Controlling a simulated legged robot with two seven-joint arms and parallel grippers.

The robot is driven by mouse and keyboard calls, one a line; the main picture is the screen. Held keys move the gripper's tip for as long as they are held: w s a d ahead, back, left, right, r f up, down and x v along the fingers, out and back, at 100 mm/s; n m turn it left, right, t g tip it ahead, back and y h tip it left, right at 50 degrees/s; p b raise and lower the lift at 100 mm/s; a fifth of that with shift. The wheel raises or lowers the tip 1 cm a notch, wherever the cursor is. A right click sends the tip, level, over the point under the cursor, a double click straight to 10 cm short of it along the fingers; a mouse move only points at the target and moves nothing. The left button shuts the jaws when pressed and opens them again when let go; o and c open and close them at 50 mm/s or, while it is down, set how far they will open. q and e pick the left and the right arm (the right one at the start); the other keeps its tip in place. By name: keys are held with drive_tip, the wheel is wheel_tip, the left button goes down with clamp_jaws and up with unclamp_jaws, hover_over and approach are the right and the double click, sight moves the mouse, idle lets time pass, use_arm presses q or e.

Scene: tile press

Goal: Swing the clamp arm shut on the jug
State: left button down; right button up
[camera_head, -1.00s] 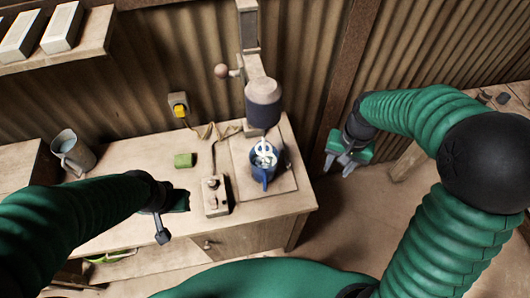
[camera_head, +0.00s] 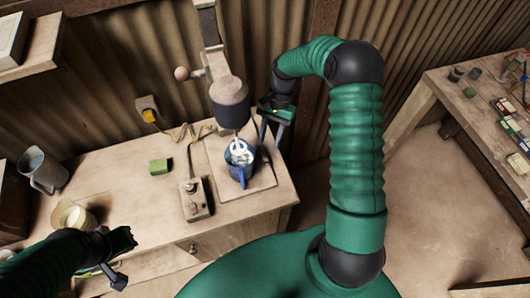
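A blue jug (camera_head: 237,173) with white contents stands upright on a board under the head of a press (camera_head: 230,98). A white tool from the press head reaches into it. A small dark piece (camera_head: 265,157) lies just right of the jug; I cannot tell whether it is the clamp arm. My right gripper (camera_head: 271,138) is open, fingers pointing down, behind and right of the jug, close to the press head and apart from the jug. My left gripper (camera_head: 122,262) is open and empty at the table's front left, far from the jug.
A control box (camera_head: 195,203) with a cable stands left of the jug. A green block (camera_head: 159,166), a grey pitcher (camera_head: 43,172) and a pale container (camera_head: 74,217) are further left. A knobbed lever (camera_head: 183,73) sticks out from the press. A second table (camera_head: 450,90) stands at the right.

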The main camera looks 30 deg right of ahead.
sight(266, 159)
drive_tip(key=x, duration=0.4)
drive_tip(key=d+p+x, duration=0.1)
drive_tip(key=x, duration=0.2)
drive_tip(key=shift+f, duration=0.15)
drive_tip(key=shift+a+f, duration=0.25)
drive_tip(key=shift+f, duration=0.05)
drive_tip(key=shift+a, duration=0.2)
drive_tip(key=shift+c, duration=1.1)
drive_tip(key=shift+d, duration=0.15)
clamp_jaws()
drive_tip(key=shift+r, duration=0.1)
